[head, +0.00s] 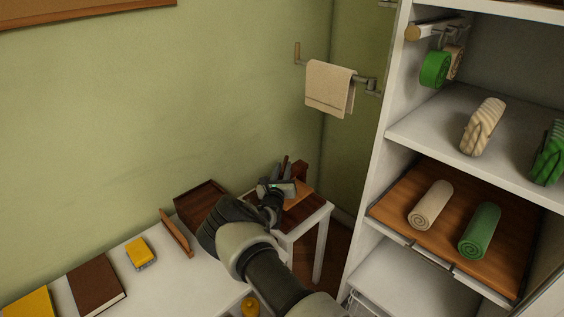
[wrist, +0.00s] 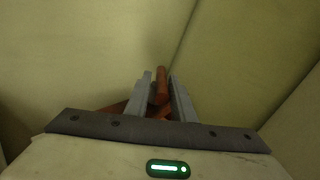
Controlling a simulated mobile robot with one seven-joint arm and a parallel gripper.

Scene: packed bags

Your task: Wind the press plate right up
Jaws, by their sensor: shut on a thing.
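A small wooden press (head: 300,170) stands on a white side table, mostly hidden in the head view behind my gripper (head: 284,168). Only parts of its reddish-brown wood show there. In the wrist view my gripper (wrist: 161,92) has its two grey fingers on either side of a reddish-brown rod-like handle (wrist: 161,84) and is shut on it. More red-brown wood shows low behind the fingers. I cannot make out the press plate or its height in either view.
The white side table (head: 318,214) stands in the corner. Left of it, a white counter (head: 190,279) holds a dark wooden tray (head: 197,200), a yellow sponge (head: 139,251) and a brown book (head: 95,281). A towel (head: 330,88) hangs behind. A white shelf unit (head: 385,130) stands right.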

